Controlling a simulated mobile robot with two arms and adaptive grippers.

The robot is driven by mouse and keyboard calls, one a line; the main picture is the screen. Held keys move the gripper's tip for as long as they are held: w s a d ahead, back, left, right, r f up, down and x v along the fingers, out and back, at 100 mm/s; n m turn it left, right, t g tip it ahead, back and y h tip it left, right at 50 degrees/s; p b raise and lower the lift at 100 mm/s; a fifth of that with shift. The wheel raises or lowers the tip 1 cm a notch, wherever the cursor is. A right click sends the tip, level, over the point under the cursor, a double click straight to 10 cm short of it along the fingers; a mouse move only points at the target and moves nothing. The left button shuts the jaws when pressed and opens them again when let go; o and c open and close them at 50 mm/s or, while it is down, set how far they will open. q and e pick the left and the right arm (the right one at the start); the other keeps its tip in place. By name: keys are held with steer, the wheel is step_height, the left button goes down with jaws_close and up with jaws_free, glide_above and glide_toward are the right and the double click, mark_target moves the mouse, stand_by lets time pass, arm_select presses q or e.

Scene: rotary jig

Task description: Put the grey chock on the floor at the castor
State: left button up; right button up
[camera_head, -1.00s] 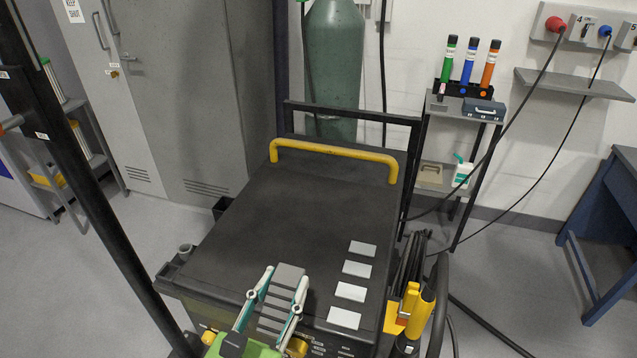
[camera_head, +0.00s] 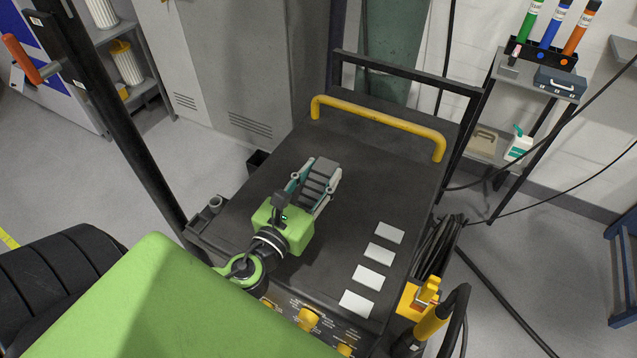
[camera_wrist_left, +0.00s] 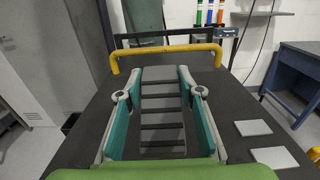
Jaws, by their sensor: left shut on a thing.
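The grey chock (camera_head: 318,180) is a ribbed grey block. My left gripper (camera_head: 316,186) is shut on it, one finger along each side, above the dark top of the cart. In the left wrist view the chock (camera_wrist_left: 162,118) lies between the two teal fingers of the gripper (camera_wrist_left: 163,100). I cannot tell whether the chock touches the cart top. The castor is not seen in these frames. My right gripper is not in view.
The black cart (camera_head: 345,150) has a yellow handle (camera_head: 380,122), white cards (camera_head: 379,254) and a knobbed front panel. A hose and coiled cable (camera_head: 450,255) hang at its right side. A black tyre (camera_head: 60,285) is at lower left. Grey floor (camera_head: 60,170) is clear at left.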

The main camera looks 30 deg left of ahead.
mark_target(318, 177)
arm_select(q)
steer(key=f, duration=0.1)
steer(key=w+a+f, duration=0.1)
steer(key=w+f, duration=0.1)
steer(key=shift+a+f, duration=0.15)
steer(key=shift+a, duration=0.25)
step_height(318, 177, down, 3)
steer(key=shift+w+f+b, duration=0.1)
steer(key=shift+w+b, duration=0.05)
steer(key=shift+b, duration=0.2)
steer(key=o, duration=0.9)
steer(key=shift+f, duration=0.15)
steer(key=o, duration=0.4)
